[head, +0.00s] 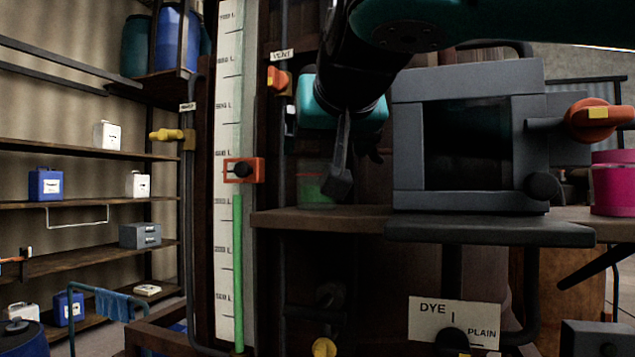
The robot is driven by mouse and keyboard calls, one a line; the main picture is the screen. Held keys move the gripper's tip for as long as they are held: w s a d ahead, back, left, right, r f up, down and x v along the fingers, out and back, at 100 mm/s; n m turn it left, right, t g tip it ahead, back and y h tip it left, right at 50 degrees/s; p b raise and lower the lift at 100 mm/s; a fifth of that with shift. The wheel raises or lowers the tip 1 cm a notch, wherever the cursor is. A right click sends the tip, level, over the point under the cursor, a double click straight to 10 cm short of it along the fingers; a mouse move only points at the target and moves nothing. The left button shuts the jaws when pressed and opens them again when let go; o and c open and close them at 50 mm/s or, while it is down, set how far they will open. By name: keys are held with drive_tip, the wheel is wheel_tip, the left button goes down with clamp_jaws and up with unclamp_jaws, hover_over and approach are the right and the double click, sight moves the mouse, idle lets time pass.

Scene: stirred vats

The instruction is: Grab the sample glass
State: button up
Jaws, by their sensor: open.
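The sample glass (313,187) stands on the dark wooden shelf (300,219). It looks clear, with green in its lower part and a thin red line near its top. My gripper (356,171) is open and points down from above, just right of the glass in the picture. One finger comes down close to the right edge of the glass and hides part of that side. The other finger is farther right, dark against the dark background. I see nothing between the fingers. Whether a finger touches the glass I cannot tell.
A grey box with a dark window (468,140) stands right of my gripper. A magenta container (613,185) is at the far right. A tall scale with a green column (239,270) and an orange slider (243,170) stands left of the glass. A DYE/PLAIN sign (454,322) hangs below.

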sight(317, 162)
drive_tip(key=p+x, duration=0.1)
drive_tip(key=x, duration=0.5)
drive_tip(key=shift+w+f+p, duration=0.2)
drive_tip(key=shift+w+p, duration=0.15)
drive_tip(key=shift+c, duration=0.2)
drive_tip(key=shift+r, duration=0.1)
drive_tip(key=c, duration=1.3)
drive_tip(key=shift+o, duration=0.2)
drive_tip(key=shift+b, duration=0.4)
